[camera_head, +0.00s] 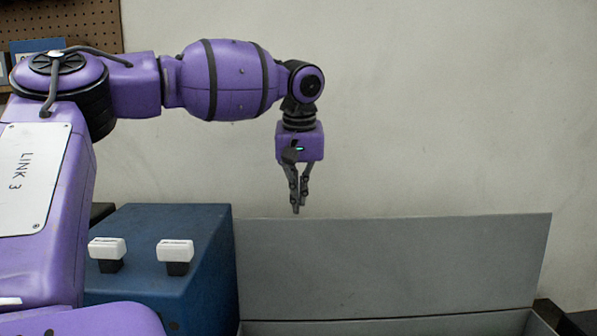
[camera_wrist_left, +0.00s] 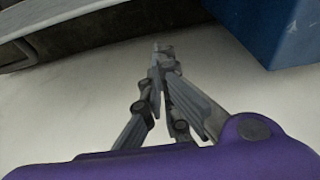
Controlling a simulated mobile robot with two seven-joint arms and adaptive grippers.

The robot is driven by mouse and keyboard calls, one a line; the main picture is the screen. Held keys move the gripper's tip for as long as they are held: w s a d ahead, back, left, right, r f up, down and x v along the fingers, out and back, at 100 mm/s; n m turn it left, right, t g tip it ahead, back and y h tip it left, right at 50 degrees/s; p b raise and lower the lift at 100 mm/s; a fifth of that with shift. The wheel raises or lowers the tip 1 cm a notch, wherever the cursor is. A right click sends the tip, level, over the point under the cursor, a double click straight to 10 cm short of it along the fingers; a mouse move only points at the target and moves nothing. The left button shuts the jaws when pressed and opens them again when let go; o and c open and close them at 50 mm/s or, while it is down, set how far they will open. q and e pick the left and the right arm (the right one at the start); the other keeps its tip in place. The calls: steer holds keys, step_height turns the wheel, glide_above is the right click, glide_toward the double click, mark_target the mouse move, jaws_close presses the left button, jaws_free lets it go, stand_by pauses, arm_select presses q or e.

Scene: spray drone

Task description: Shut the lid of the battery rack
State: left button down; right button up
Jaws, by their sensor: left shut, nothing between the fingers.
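A grey box, which I take as the battery rack (camera_head: 400,327), stands at the lower right of the head view. Its flat grey lid (camera_head: 390,268) stands open, upright along the back. My left gripper (camera_head: 296,210) points down with its fingers closed and empty. Its tips are just above the lid's top edge, near the left end; I cannot tell their exact depth from the lid. In the left wrist view my left gripper (camera_wrist_left: 162,52) is shut, and a grey edge (camera_wrist_left: 60,22), likely the lid, lies at upper left, apart from the tips. The rack's inside is mostly hidden. My right gripper is not in view.
A blue box (camera_head: 205,245) with two white-topped handles (camera_head: 176,252) stands left of the lid; its side also shows in the left wrist view (camera_wrist_left: 285,30). A pale wall (camera_head: 450,110) is behind. A pegboard (camera_head: 70,22) hangs at upper left.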

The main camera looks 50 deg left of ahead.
arm_select(q)
steer(key=s+d+p, duration=0.2)
steer(key=d, duration=0.1)
steer(key=shift+s+r, duration=0.15)
steer(key=shift+s, duration=0.15)
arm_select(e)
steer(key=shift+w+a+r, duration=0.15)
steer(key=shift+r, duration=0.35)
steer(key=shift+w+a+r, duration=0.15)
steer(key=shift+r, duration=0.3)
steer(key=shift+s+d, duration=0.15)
